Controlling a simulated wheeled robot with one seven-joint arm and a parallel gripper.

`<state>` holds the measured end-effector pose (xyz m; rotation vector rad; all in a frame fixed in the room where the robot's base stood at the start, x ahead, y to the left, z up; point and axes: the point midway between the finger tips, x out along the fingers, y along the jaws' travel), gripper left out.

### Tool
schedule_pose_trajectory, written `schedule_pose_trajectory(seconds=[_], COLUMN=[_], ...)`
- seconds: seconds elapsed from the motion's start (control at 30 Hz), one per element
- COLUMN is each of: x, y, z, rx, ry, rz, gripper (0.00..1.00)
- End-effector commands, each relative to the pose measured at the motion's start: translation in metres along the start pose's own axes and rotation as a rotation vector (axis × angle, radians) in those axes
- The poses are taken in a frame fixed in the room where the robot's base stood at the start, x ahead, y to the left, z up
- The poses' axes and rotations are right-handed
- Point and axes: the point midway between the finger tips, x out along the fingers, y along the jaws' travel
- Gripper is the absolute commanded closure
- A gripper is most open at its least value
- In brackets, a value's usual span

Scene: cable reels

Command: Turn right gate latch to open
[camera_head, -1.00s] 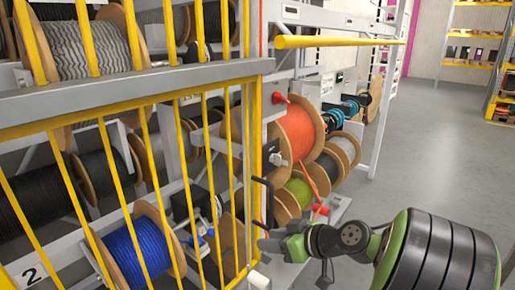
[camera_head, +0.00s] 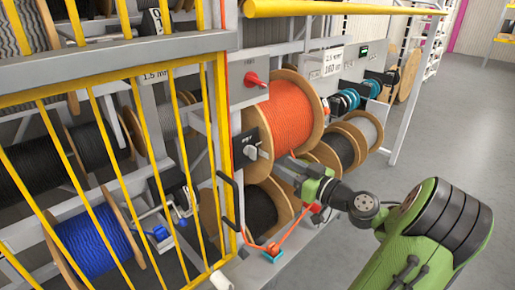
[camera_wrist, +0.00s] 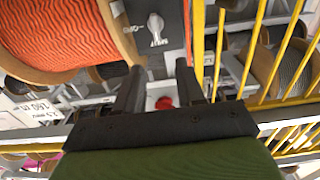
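The gate (camera_head: 222,160) of yellow bars with a grey rail fills the left of the head view and looks closed. A light grey turning latch (camera_head: 250,152) sits on a dark plate right of the gate's edge. In the wrist view the latch (camera_wrist: 155,27) shows whole, on its plate with small lettering, beyond my fingertips. My gripper (camera_head: 284,163) is just right of the latch in the head view, in front of the orange reel. In the wrist view my gripper (camera_wrist: 159,70) has its two dark fingers apart with nothing held between them. I see no contact with the latch.
A large orange cable reel (camera_head: 292,112) stands close beside the latch. A red knob (camera_head: 254,79) is above it, and a black handle (camera_head: 231,195) is on the gate's edge. A red-orange bar (camera_head: 295,236) crosses below. Open grey floor (camera_head: 440,130) lies to the right.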

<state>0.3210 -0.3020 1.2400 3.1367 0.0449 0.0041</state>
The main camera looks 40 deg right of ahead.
Motion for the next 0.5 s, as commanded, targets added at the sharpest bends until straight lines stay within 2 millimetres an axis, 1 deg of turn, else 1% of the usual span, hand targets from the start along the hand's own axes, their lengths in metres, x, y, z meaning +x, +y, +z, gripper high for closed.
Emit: schedule_pose_trajectory(seconds=[0.03, 0.3, 0.4, 0.5], x=[0.014, 0.081, 0.099, 0.109], y=[-0.002, -0.001, -0.001, 0.0], z=[-0.003, -0.003, -0.003, -0.002], rx=[0.0, 0.001, 0.0, 0.0], ry=[0.002, 0.0, 0.0, -0.001], rz=[-0.006, -0.005, -0.003, -0.001], gripper=[0.62, 0.62, 0.62, 0.62])
